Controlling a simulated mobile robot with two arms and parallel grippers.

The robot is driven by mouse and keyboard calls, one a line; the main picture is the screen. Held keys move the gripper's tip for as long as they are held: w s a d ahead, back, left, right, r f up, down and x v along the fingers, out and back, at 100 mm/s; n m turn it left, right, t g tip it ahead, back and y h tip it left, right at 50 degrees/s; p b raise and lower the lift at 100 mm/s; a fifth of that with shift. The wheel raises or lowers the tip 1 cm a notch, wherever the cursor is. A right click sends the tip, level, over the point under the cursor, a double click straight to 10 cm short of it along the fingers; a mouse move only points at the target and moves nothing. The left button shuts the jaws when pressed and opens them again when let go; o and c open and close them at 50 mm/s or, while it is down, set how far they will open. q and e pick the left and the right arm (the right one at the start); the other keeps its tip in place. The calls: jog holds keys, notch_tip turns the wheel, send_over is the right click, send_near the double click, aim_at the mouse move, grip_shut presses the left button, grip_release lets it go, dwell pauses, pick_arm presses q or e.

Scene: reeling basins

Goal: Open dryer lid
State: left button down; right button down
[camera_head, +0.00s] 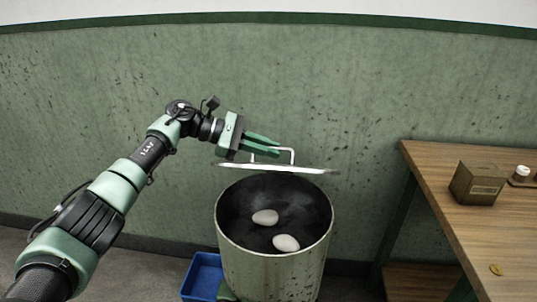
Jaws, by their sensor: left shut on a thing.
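The dryer (270,266) is a pale, speckled round drum standing on the floor in the middle of the head view. Its mouth is uncovered at the front, and two white, egg-shaped things (265,217) lie inside on the dark interior. The lid (290,169) is a thin pale disc seen nearly edge-on, above the back of the drum's rim. My left gripper (272,148) comes in from the left and is shut on the lid's handle (291,155). Whether the lid touches the rim at the back cannot be told. My right gripper is not in view.
A blue bin (205,273) stands on the floor, left of the drum. A wooden table (437,176) at the right holds a brown box (477,184), a small white-capped jar (521,174) and a small yellowish piece (496,269). A green wall rises close behind the drum.

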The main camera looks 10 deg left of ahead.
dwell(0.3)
pick_arm(q)
jog(key=c, duration=1.8)
grip_release()
jog(key=shift+o, duration=0.2)
jog(key=shift+v, duration=3.95)
jog(key=shift+w, duration=0.1)
